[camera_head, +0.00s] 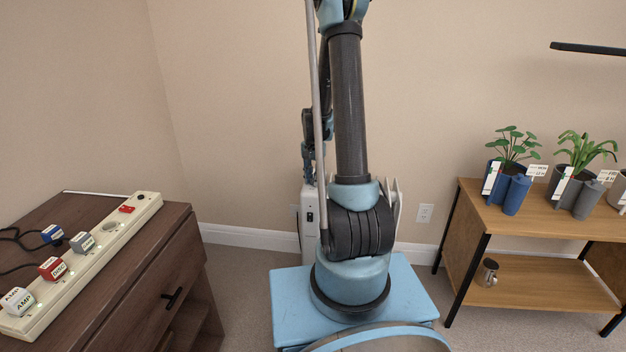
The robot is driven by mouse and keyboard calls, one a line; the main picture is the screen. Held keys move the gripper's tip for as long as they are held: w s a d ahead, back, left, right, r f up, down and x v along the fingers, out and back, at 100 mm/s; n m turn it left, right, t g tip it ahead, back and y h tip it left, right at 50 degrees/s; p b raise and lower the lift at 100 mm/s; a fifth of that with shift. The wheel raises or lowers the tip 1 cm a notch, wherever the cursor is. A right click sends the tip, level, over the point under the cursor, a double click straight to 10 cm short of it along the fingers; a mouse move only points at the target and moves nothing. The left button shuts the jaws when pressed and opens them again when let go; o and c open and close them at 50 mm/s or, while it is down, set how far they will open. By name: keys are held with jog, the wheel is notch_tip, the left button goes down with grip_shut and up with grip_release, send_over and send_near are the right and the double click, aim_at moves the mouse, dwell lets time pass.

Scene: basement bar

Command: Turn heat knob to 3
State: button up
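No heat knob can be made out. A white upright appliance (309,216) with a small dark panel stands by the wall, mostly hidden behind my arm; I cannot tell whether it carries the knob. My arm rises from its blue base out of the top of the picture. A narrow dark and blue section hangs down behind it, and its lower end, which looks like my gripper (308,178), is just above or in front of the white appliance. Its fingers are too small and too covered to tell open from shut.
A brown cabinet (185,255) at left bears a cream power strip (75,285) with several labelled plugs. A wooden shelf (540,222) at right holds potted plants (512,150) and a metal cup (487,272). Some carpet is clear between cabinet, base and shelf.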

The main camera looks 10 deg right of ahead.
jog(key=o, duration=0.4)
jog(key=shift+o, duration=0.2)
notch_tip(320, 180, up, 12)
dwell(0.5)
jog(key=s+r+n+t, duration=0.1)
jog(key=s+r+n, duration=0.15)
jog(key=s, duration=0.65)
jog(key=s+r+n, duration=0.2)
jog(key=s+r, duration=0.2)
jog(key=s, duration=0.5)
jog(key=s+f+n, duration=0.2)
jog(key=s+f, duration=0.1)
jog(key=s, duration=0.5)
jog(key=s+f+n+t, duration=0.1)
jog(key=s+f+n, duration=0.1)
jog(key=s, duration=0.6)
jog(key=shift+s+f, duration=0.4)
jog(key=shift+f, duration=0.4)
